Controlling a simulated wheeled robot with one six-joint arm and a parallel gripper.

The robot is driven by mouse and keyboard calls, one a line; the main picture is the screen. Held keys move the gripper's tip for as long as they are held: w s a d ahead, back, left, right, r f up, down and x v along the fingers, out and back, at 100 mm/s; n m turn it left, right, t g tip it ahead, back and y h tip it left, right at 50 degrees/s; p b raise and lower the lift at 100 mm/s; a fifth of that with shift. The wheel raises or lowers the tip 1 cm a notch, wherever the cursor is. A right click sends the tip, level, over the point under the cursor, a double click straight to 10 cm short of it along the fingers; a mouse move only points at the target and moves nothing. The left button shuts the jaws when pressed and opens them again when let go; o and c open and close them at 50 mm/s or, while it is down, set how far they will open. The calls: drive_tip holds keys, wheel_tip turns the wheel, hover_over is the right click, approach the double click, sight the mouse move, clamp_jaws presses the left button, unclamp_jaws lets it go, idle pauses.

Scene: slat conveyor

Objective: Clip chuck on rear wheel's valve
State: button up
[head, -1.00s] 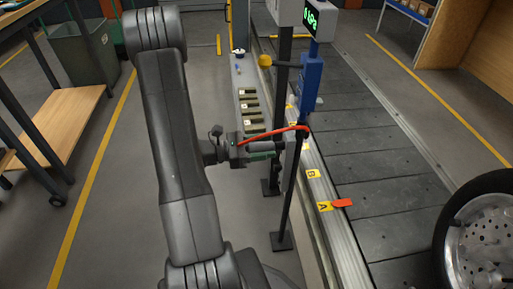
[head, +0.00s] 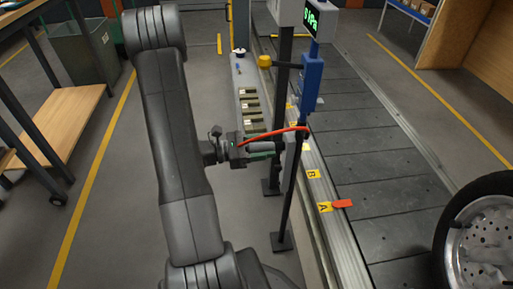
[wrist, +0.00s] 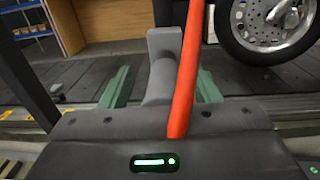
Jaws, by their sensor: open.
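My gripper (head: 268,150) is open, its green fingers apart to either side of a grey cylindrical handle, which I take for the chuck (wrist: 160,84). In the wrist view my gripper (wrist: 162,90) shows a gap between each finger and the handle. The handle's far end meets a grey block on the post. The red hose (wrist: 188,70) runs across it; in the head view the hose (head: 284,130) arcs to the post. A wheel (head: 490,238) with a black tyre and silver hub is at the right edge; it also shows in the wrist view (wrist: 272,22). I cannot make out its valve.
A blue post unit (head: 312,85) with a green-lit display (head: 322,22) stands beside the slat conveyor (head: 365,155).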

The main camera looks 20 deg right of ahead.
drive_tip(key=shift+s+d+g, duration=0.3)
drive_tip(key=shift+s+d, duration=0.05)
drive_tip(key=shift+s, duration=0.2)
drive_tip(key=c, duration=1.2)
drive_tip(key=o, duration=1.6)
drive_tip(key=shift+s+f, duration=0.1)
drive_tip(key=shift+c, duration=0.2)
drive_tip(key=shift+a, duration=0.15)
drive_tip(key=shift+s+a+p, duration=0.1)
drive_tip(key=shift+a+p, duration=0.2)
drive_tip(key=shift+a, duration=0.55)
drive_tip(key=w+p+v, duration=0.1)
drive_tip(key=p+v, duration=0.1)
drive_tip(key=v, duration=1.1)
drive_tip(key=shift+d, duration=0.15)
drive_tip(key=shift+w, duration=0.1)
